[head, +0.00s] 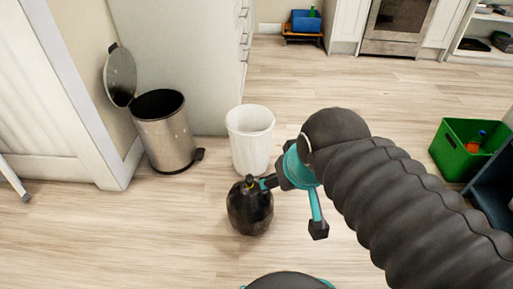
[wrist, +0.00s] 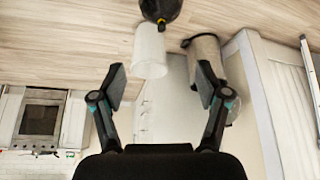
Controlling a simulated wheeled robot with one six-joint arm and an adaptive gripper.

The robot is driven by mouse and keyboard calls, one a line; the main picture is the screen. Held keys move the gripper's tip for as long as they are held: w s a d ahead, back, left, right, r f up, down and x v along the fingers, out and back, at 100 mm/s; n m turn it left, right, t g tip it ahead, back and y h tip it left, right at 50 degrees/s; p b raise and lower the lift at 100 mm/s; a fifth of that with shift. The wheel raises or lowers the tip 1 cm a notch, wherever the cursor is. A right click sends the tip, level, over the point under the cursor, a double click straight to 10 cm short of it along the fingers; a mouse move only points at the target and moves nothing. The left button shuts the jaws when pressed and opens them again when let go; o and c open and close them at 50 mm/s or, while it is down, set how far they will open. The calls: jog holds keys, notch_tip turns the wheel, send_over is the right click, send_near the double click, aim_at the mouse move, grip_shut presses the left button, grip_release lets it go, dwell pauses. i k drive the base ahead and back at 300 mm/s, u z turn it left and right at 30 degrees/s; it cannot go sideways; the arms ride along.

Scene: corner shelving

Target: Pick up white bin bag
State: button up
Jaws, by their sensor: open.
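A black, full bag (head: 250,208) with a small yellow tie at its neck stands on the floor. It stands in front of a white open-topped bin (head: 250,140); I see no separate white bag. My gripper (head: 293,207) is open and empty. In the head view one finger overlaps the bag's upper right edge; I cannot tell whether they touch. The wrist view is upside down: the bag (wrist: 160,8) is cut off at the top edge, beyond the spread fingertips (wrist: 162,84), and the white bin (wrist: 150,52) shows between and beyond them.
A steel pedal bin (head: 168,138) with its lid up stands left of the white bin, by the wall and cabinet. A green crate (head: 452,150) with bottles is at the right. A blue box (head: 305,23) sits at the back.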

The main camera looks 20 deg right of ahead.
aim_at(250, 126)
jog(key=u, duration=0.15)
jog(key=k, duration=0.35)
jog(key=z, duration=0.75)
jog(key=i, duration=1.2)
jog(key=u, duration=0.75)
